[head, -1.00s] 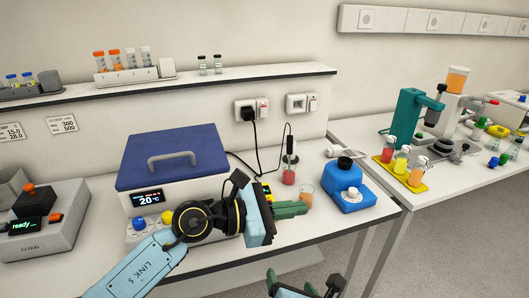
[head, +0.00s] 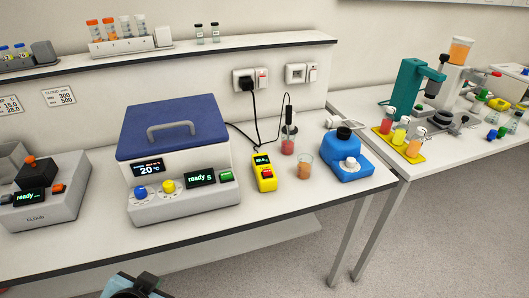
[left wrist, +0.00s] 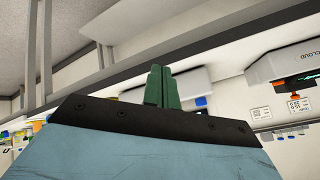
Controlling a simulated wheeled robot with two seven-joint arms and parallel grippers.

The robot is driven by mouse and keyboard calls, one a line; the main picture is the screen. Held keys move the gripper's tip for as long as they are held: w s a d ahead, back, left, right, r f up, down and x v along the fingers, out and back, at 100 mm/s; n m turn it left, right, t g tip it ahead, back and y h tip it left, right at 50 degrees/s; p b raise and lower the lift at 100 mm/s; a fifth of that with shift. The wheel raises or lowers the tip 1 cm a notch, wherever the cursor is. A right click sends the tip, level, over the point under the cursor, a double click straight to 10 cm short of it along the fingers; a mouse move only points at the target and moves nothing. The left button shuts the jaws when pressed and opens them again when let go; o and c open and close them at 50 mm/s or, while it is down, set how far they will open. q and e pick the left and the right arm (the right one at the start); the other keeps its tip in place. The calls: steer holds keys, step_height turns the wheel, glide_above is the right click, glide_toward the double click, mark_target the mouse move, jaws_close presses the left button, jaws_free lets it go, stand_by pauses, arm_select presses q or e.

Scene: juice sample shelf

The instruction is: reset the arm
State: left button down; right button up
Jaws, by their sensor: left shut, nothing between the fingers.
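My left gripper shows in the left wrist view (left wrist: 162,87), its two green fingers shut together with nothing between them. It is clear of the bench, whose dark edge runs across behind it. In the head view only a part of my arm shows at the bottom edge, and no fingers are visible there. My right gripper is in neither view.
On the bench stand a blue-lidded bath (head: 172,145), a yellow meter (head: 264,174), a beaker of orange liquid (head: 304,167) and a blue bottle-shaped device (head: 346,155). A grey CLOUD unit (head: 45,195) is at left. The bench front is clear.

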arm_select(q)
steer(key=s+f+n+g+h, duration=0.25)
steer(key=s+f+g, duration=0.25)
steer(key=s, duration=0.6)
step_height(320, 180, down, 28)
steer(key=s+g+b, duration=0.1)
steer(key=s+b, duration=0.1)
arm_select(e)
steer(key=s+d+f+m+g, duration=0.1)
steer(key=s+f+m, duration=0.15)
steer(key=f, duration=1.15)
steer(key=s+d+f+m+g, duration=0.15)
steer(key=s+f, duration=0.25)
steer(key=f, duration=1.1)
arm_select(q)
steer(key=s+a+f+g+y+b, duration=0.1)
steer(key=s+a+f, duration=0.1)
steer(key=s+f, duration=1.2)
steer(key=shift+s+b, duration=0.4)
steer(key=shift+s, duration=0.55)
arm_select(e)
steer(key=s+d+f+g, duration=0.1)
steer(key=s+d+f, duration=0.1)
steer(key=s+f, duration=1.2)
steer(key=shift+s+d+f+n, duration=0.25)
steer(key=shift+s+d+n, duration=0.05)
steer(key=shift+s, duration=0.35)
